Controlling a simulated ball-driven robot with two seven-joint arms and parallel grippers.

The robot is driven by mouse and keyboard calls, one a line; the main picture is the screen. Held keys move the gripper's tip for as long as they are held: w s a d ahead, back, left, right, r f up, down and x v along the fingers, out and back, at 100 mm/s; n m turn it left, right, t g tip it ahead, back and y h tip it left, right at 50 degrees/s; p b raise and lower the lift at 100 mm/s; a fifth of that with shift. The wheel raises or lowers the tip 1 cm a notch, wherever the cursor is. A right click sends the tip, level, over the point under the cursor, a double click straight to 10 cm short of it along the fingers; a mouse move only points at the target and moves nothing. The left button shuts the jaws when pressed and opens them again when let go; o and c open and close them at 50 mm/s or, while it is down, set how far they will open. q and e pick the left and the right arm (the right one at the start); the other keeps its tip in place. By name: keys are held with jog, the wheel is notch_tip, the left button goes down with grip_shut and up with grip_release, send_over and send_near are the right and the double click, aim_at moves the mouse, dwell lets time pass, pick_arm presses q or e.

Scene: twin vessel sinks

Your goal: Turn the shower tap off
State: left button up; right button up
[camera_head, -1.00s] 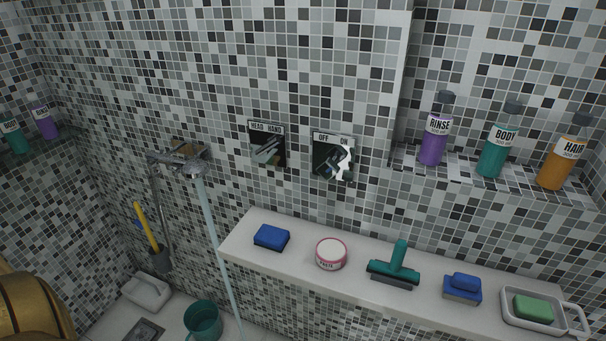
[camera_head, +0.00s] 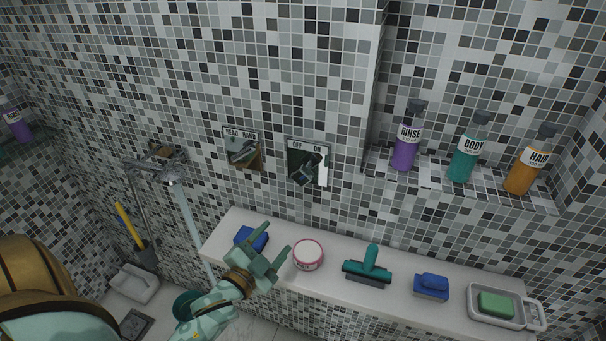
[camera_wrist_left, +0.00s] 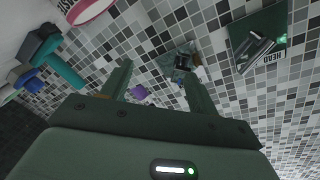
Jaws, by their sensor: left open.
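The shower tap (camera_head: 305,168) is a dark wall plate marked OFF and ON with a chrome lever. It also shows in the left wrist view (camera_wrist_left: 180,62), between my fingers in the picture. A pale water stream (camera_head: 190,212) runs down from the shower head (camera_head: 172,175). My left gripper (camera_head: 275,240) is open and empty, below and left of the tap, in front of the ledge. Its spread fingers (camera_wrist_left: 158,70) also show in the wrist view. My right gripper is out of view.
The HEAD/HAND plate (camera_head: 242,151) is left of the tap. The ledge (camera_head: 325,287) holds a blue sponge (camera_head: 247,238), pink tub (camera_head: 308,255), teal squeegee (camera_head: 368,265), blue brush (camera_head: 431,287) and soap dish (camera_head: 530,314). Bottles stand in the niche (camera_head: 430,180). The wall around the tap is clear.

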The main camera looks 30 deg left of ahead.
aim_at(300, 180)
pick_arm(q)
jog(key=w+r+t, duration=0.1)
jog(key=w+r, duration=0.2)
jog(key=w, duration=0.2)
jog(key=w+r+t+h, duration=0.1)
jog(key=w+r, duration=0.2)
jog(key=w, duration=0.2)
jog(key=w+a+r+t+p, duration=0.1)
jog(key=w+r, duration=0.2)
jog(key=w, duration=0.2)
jog(key=shift+m+t+h, duration=0.3)
jog(key=shift+m+t, duration=0.1)
jog(key=shift+c, duration=0.3)
jog(key=c, duration=0.9)
